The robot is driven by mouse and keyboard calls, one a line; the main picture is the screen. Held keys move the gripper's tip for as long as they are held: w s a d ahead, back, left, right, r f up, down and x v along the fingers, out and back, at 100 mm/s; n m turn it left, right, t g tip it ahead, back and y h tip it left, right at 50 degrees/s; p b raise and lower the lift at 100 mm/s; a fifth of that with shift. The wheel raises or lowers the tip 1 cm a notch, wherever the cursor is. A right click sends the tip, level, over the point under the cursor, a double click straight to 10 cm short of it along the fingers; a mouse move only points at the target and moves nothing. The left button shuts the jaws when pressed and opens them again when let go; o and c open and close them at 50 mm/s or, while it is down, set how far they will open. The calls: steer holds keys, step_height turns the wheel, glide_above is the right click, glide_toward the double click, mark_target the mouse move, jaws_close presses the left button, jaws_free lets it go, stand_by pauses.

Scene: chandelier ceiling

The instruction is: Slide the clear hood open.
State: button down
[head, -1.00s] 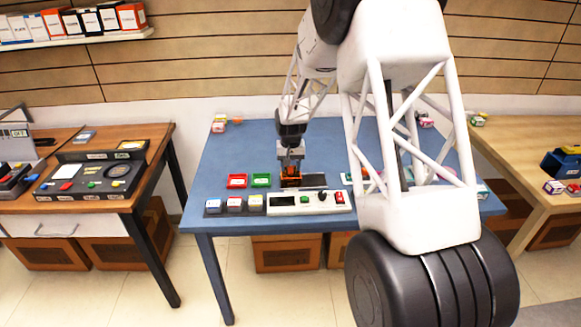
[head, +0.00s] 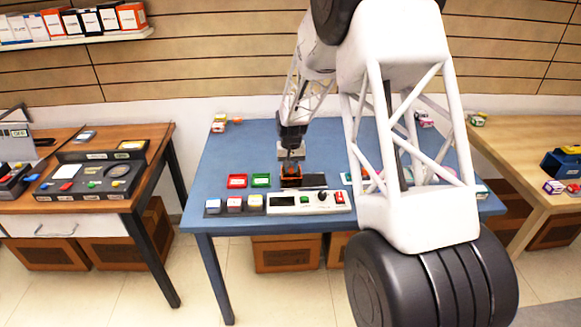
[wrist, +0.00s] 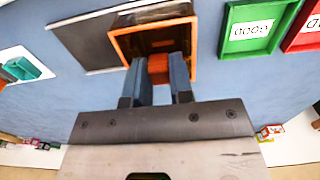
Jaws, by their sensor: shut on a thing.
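The hood (wrist: 191,33) shows in the wrist view as an orange-framed box, with a grey interior visible through it. An orange-red block (wrist: 158,69), which looks like its handle, is on the near side. My gripper (wrist: 160,75) is shut on this block, with one finger on each side. In the head view, my gripper (head: 291,170) reaches down to the small orange-framed hood (head: 291,182) on the blue table. A dark flat plate (head: 315,180) lies directly to the right of the hood; the wrist view shows it on the left. My fingers partly hide the hood in the head view.
A white control panel (head: 287,210) with buttons and knobs is in front of the hood. Red (head: 237,181) and green (head: 261,180) trays lie to its left, with several light-topped blocks nearer the front edge. The back of the blue table (head: 240,145) is mostly clear.

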steer(key=d, duration=0.9)
steer(key=shift+d, duration=0.1)
steer(key=c, duration=1)
jaws_free()
steer(key=shift+r, duration=0.1)
step_height(320, 180, up, 8)
steer(key=shift+r, duration=2.35)
steer(key=shift+c, duration=0.3)
